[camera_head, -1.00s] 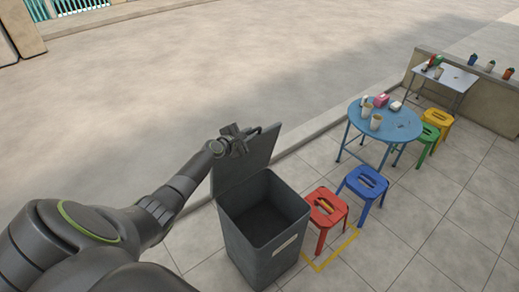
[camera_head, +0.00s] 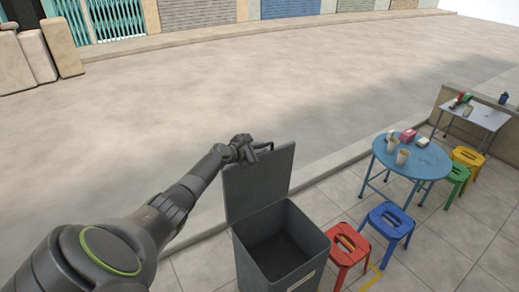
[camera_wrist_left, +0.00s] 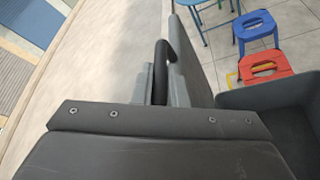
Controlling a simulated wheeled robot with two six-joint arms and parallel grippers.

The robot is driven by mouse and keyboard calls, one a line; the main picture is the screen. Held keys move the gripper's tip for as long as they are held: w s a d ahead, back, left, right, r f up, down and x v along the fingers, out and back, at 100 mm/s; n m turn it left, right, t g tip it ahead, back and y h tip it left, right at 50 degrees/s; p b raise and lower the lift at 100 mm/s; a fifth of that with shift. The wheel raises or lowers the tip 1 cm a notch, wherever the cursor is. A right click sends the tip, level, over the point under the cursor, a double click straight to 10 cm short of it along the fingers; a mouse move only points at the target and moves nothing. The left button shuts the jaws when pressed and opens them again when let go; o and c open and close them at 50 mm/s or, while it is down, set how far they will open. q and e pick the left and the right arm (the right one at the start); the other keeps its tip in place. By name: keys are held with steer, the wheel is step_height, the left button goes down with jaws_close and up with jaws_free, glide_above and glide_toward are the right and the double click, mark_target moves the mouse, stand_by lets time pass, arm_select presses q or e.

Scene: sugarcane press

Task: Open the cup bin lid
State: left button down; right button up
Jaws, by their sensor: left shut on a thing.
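The dark grey cup bin (camera_head: 290,268) stands on the pavement with its top open and its inside in view, looking empty. Its lid (camera_head: 262,188) is raised steeply at the back left edge of the bin. My left gripper (camera_head: 247,149) is at the top of the lid, shut on the lid's handle. In the left wrist view, the dark curved handle (camera_wrist_left: 164,62) meets the gripper beside the lid (camera_wrist_left: 188,62), with the bin's rim (camera_wrist_left: 262,93) to the right. The fingertips are partly hidden. My right gripper is not in view.
A red stool (camera_head: 347,248) stands close to the bin's right side, with a blue stool (camera_head: 391,222) beyond it. A round blue table (camera_head: 430,163) holds cups and a pink box (camera_head: 408,135). The road (camera_head: 230,85) behind the lid is clear.

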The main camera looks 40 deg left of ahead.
arm_select(q)
steer(key=c, duration=1.5)
jaws_free()
steer(key=shift+f, duration=0.1)
steer(key=shift+o, duration=0.2)
steer(key=shift+s+a+r+p, duration=0.1)
steer(key=shift+s+r+p, duration=0.2)
steer(key=shift+s, duration=0.1)
steer(key=p+v, duration=0.3)
steer(key=v, duration=1.3)
steer(key=shift+s, duration=0.2)
steer(key=shift+f, duration=0.1)
